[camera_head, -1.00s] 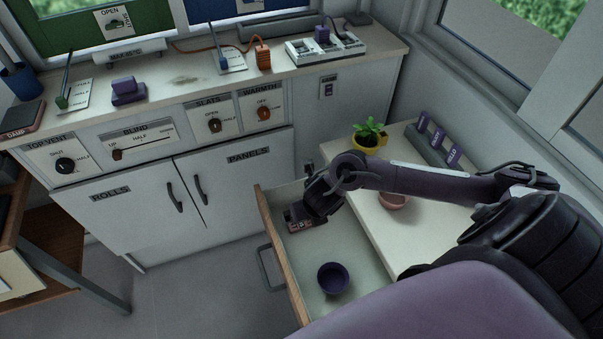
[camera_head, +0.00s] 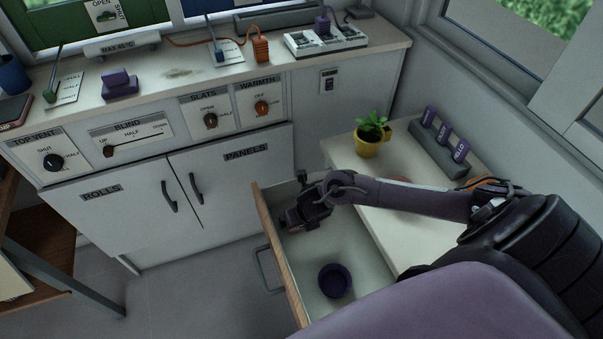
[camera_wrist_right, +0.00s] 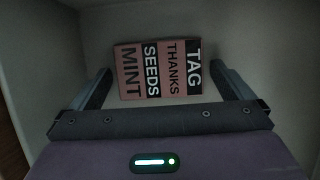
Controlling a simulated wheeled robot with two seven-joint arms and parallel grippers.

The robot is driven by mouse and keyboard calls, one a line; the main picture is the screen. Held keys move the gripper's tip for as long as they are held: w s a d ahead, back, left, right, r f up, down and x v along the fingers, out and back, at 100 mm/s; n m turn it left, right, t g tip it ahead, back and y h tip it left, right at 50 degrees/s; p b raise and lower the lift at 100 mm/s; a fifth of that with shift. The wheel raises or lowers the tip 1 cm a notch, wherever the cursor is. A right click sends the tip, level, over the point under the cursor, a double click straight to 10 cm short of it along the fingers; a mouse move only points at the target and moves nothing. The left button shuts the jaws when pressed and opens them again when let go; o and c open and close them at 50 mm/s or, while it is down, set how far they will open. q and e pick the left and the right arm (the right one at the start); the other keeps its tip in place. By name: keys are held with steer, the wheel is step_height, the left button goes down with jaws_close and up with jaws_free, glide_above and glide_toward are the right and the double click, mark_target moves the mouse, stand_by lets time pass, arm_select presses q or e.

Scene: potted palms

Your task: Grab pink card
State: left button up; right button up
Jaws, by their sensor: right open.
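The pink card (camera_wrist_right: 160,70) lies in the open drawer (camera_head: 277,252). In the right wrist view it is a pink and black striped panel with the words MINT, SEEDS, THANKS and TAG; I cannot tell whether it is one card or several side by side. My right gripper (camera_head: 300,224) is inside the back of the drawer, pointing down. In the wrist view its open fingers (camera_wrist_right: 160,76) stand to either side of the card, with gaps between. In the head view the gripper hides the card. My left gripper is out of view.
A dark purple bowl (camera_head: 335,281) stands in the drawer in front of the gripper. The drawer's wooden front (camera_head: 270,235) and walls are close around it. To the right, a white surface (camera_head: 345,154) holds a yellow pot with a plant (camera_head: 367,146) and a rack of purple tags (camera_head: 440,145).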

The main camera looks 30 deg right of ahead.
steer(key=c, duration=0.8)
